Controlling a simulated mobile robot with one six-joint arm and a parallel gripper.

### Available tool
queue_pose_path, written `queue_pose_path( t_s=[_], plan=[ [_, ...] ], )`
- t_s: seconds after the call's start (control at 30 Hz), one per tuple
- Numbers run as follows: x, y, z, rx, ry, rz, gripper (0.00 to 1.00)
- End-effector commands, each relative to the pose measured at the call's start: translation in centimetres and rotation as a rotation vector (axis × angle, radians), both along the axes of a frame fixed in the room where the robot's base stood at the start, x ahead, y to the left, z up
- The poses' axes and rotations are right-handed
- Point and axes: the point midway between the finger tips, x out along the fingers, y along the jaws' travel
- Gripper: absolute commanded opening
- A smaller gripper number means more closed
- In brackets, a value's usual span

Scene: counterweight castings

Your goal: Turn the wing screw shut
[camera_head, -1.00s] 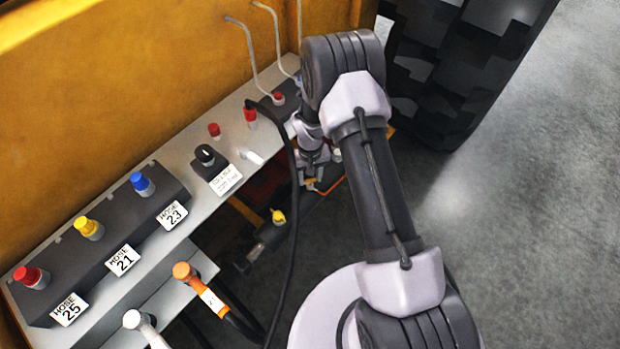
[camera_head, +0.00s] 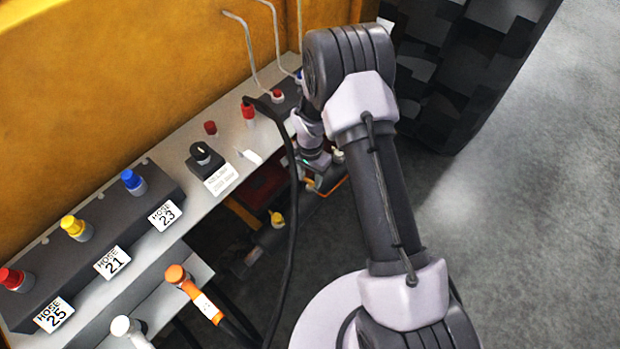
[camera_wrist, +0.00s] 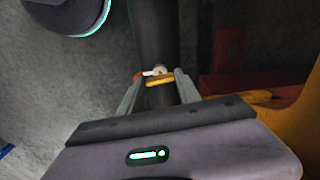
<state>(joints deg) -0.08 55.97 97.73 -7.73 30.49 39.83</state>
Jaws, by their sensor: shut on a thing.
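The wing screw (camera_wrist: 160,82) shows in the wrist view as a small yellow-orange bar across a dark pipe-like post (camera_wrist: 155,35), with a pale round piece just beyond it. My gripper (camera_wrist: 158,86) has one finger on each side and is shut on it. The bar lies nearly level across the picture. How tight the screw is I cannot tell. In the head view my gripper (camera_head: 322,182) is low under the right end of the shelf, partly hidden by my arm, and the screw cannot be made out there.
A grey shelf (camera_head: 180,236) carries a block with red, yellow and blue caps and a black knob (camera_head: 203,155). A black hose (camera_head: 291,220) hangs close beside my wrist. A yellow-topped fitting (camera_head: 277,219) sits below. A large tyre (camera_head: 450,75) stands right; open floor lies at the right.

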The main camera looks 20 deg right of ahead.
Motion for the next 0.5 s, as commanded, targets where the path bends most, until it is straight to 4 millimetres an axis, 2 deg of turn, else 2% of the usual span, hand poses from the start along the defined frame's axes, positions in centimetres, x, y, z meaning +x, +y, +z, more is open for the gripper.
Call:
queue_pose_path(
  t_s=[0.5],
  plan=[
    [0.08,-0.02,0.08,0.000,-0.003,-0.087,0.00]
  ],
)
